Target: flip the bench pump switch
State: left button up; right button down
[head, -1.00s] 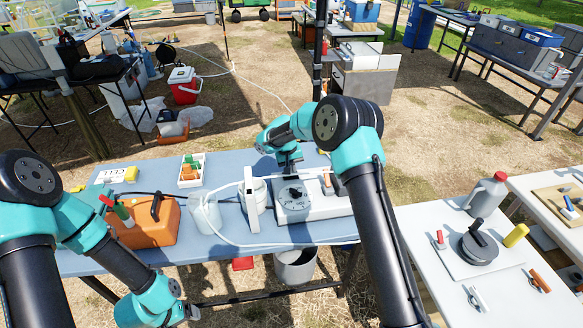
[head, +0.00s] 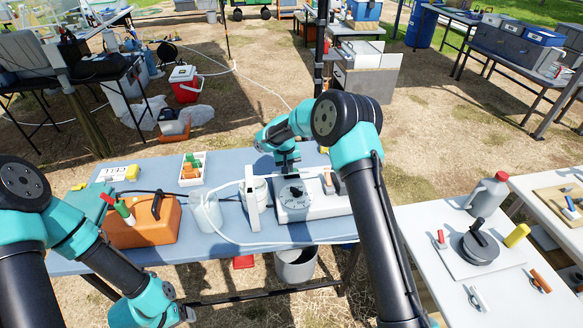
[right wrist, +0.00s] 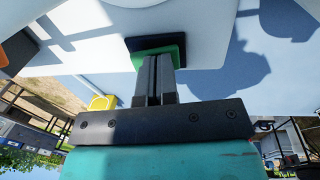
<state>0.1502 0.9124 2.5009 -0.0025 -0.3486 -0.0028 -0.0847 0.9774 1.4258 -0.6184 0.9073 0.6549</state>
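The bench pump (head: 323,207) is a white box on the blue-grey table, with a round marked dial (head: 294,199) on top. My right gripper (head: 290,172) points down over the far side of the pump, behind the dial. In the right wrist view its two dark fingers (right wrist: 155,78) are together, with only a thin line between them. Their tips are at a green switch (right wrist: 172,50) in a black surround, partly hidden by the fingers; I cannot tell whether they touch it. My left gripper (head: 187,314) is low at the front, left of centre, and its fingers are not clear.
A white upright holder (head: 251,203) with a hose and a translucent jug (head: 207,212) stand left of the pump. An orange case (head: 146,222) sits further left. A handle with a tan grip (head: 329,183) rises at the pump's back. A white side table (head: 450,270) stands at right.

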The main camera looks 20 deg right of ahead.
jog(key=shift+r, duration=0.1)
notch_tip(320, 180, up, 14)
jog(key=a, duration=0.2)
jog(key=shift+w+a+f, duration=0.2)
jog(key=shift+a, duration=0.1)
dwell(0.5)
jog(key=shift+w+d+r+h, duration=0.15)
jog(key=shift+d+h, duration=0.25)
jog(key=shift+d, duration=0.3)
jog(key=d+f, duration=0.1)
jog(key=f, duration=0.8)
jog(key=d+f, duration=0.1)
jog(key=f, duration=0.3)
jog(key=shift+s+d+f, duration=0.25)
jog(key=shift+d+f, duration=0.1)
jog(key=shift+f, duration=0.05)
